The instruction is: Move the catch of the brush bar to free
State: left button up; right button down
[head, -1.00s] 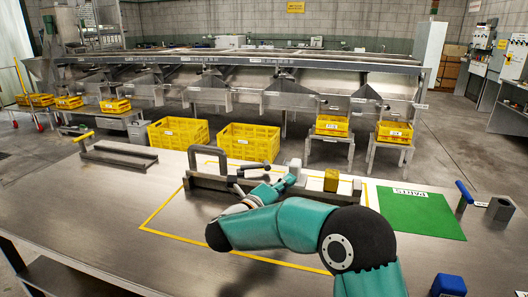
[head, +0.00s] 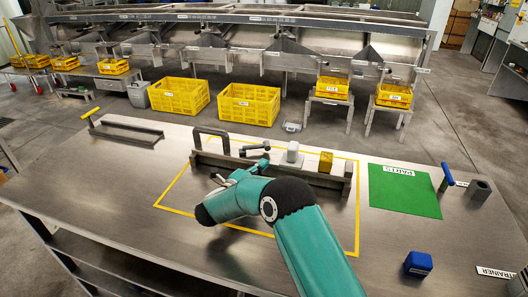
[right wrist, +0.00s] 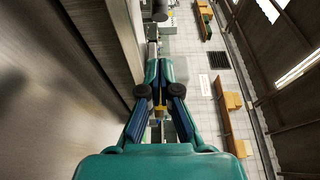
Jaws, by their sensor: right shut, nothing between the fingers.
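The brush bar (head: 310,176) is a long dark grey bar lying inside a yellow outline on the steel bench. It has an arched dark handle (head: 197,142) at its left end. A dark lever with a rounded end (head: 254,149), a pale grey block (head: 292,154) and a yellow block (head: 326,161) sit along it. Which of these is the catch I cannot tell. My left gripper is out of view.
A green mat (head: 404,190) with a label lies right of the outline. A long tray (head: 125,131) lies at the left. The bench's front left is clear.

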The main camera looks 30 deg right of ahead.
aim_at(264, 154)
jog(key=w+d+p, duration=0.1)
jog(key=w+d, duration=0.2)
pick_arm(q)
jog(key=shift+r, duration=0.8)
pick_arm(e)
jog(key=shift+w+d, duration=0.4)
jog(key=shift+w, duration=0.4)
